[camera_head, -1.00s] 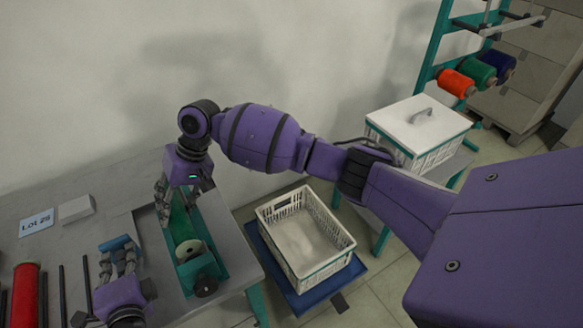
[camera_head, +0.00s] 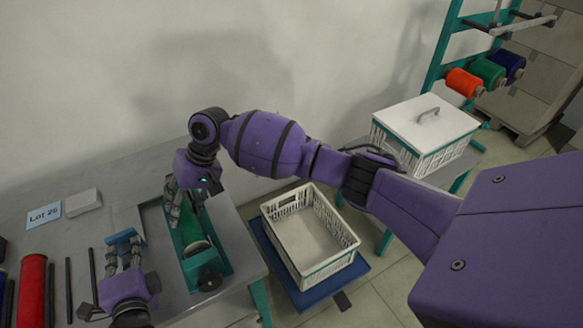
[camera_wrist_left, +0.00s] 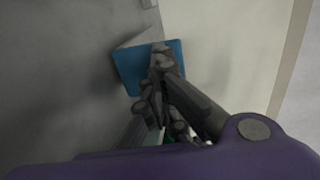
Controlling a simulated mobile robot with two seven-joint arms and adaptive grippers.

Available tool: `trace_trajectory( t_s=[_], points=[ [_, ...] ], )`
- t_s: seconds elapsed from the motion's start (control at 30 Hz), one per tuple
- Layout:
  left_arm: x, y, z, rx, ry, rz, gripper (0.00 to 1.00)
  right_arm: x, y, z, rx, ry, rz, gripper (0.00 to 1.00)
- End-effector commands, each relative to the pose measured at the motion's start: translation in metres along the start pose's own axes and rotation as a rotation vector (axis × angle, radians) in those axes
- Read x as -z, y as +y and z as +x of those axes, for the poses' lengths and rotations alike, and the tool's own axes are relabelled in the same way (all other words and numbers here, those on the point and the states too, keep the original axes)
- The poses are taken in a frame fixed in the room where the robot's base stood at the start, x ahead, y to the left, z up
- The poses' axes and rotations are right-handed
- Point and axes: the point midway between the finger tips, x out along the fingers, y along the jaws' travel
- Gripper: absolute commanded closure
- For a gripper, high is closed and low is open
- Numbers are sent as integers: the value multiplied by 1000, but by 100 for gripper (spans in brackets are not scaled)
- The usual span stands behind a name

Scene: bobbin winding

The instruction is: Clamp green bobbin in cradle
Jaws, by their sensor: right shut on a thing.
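The green cradle (camera_head: 213,262) stands on the grey table, with a dark round knob (camera_head: 210,281) at its near end. The bobbin (camera_head: 196,247) sits in the cradle near that end. A pale flange shows, and the rest of it is hard to make out. My right gripper (camera_head: 184,214) reaches down into the far part of the cradle. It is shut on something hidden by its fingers. My left gripper (camera_head: 123,256) is left of the cradle with its fingertips at a blue piece (camera_head: 122,236). The blue piece also shows in the left wrist view (camera_wrist_left: 129,69); I cannot tell whether it is gripped.
A red spool (camera_head: 32,290) and dark rods (camera_head: 68,290) are at the left. A "Lot 28" card (camera_head: 44,215) and white block (camera_head: 83,202) lie behind. A white crate (camera_head: 330,262) stands right of the table. A lidded box (camera_head: 410,120) and bobbin rack (camera_head: 437,60) are farther right.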

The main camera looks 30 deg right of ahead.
Motion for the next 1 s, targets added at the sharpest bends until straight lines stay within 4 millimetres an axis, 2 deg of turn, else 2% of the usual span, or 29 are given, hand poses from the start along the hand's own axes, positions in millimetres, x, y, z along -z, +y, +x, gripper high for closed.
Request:
trace_trajectory(
  t_s=[0.27,0.3,0.43,0.77,0.87,1.0],
  points=[
    [0,0,0,0,0,0,100,1,-1,0,1,3,-2,93],
    [0,0,0,0,0,0,100,1,-1,0,1,3,-2,54],
    [0,0,0,0,0,0,100,2,-1,0,1,3,-2,38],
    [0,0,0,1,0,0,100,2,0,-1,-1,3,-2,38],
    [0,0,0,1,0,0,100,2,0,-8,0,5,-2,38],
    [0,0,0,1,0,0,100,2,0,-27,-1,6,-3,38]
  ],
)
